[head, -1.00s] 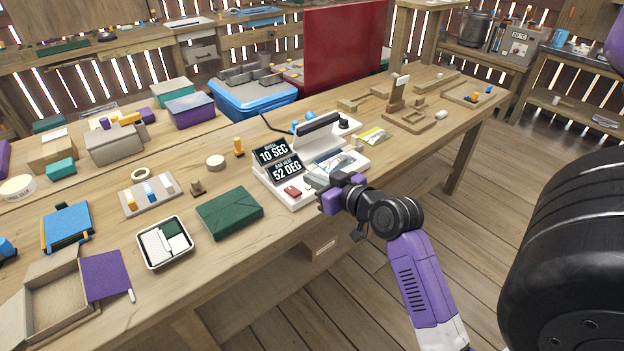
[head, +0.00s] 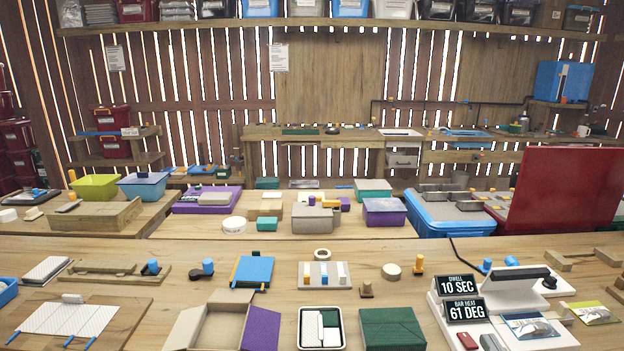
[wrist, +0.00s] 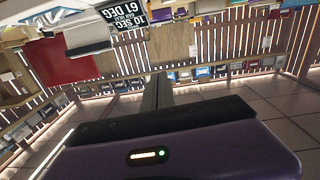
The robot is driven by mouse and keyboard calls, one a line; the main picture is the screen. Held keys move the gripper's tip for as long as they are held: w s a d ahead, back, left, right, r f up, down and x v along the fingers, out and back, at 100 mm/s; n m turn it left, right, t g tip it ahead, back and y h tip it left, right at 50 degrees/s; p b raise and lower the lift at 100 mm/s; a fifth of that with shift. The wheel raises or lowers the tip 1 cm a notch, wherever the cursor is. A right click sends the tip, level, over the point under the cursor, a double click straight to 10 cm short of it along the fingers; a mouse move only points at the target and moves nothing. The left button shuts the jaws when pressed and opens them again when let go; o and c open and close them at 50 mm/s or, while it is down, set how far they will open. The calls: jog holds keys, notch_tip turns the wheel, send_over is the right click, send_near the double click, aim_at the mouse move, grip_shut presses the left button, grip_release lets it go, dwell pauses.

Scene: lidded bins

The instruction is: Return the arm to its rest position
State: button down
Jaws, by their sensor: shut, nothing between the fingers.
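My gripper (wrist: 158,88) shows in the wrist view as a purple body with two dark fingers pressed together, shut and empty. It points out over open space, apart from any object. The white sealing machine (wrist: 80,35) with its black display shows upside down at the upper left of that view. In the head view no part of my arm shows. The same machine (head: 515,300) stands at the lower right of the workbench, its displays reading 10 SEC and 61 DEG.
The near workbench (head: 140,250) carries a green box (head: 390,328), an open cardboard box (head: 215,325) and a blue pad (head: 253,272). A red panel (head: 565,195) stands at the right, beside a blue bin (head: 450,222).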

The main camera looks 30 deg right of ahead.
jog(key=s+a+f+n+y, duration=0.2)
jog(key=s+a, duration=0.3)
jog(key=a, duration=0.4)
jog(key=s+a+f+n+y, duration=0.1)
jog(key=s+a+y, duration=0.3)
jog(key=a, duration=0.6)
jog(key=s+a+f+n+y, duration=0.2)
jog(key=s+a+n+y, duration=0.1)
jog(key=a, duration=0.7)
jog(key=s+y, duration=0.1)
jog(key=s, duration=0.1)
jog(key=shift+s+a+f, duration=0.25)
jog(key=shift+s+f, duration=0.05)
jog(key=shift+s, duration=0.05)
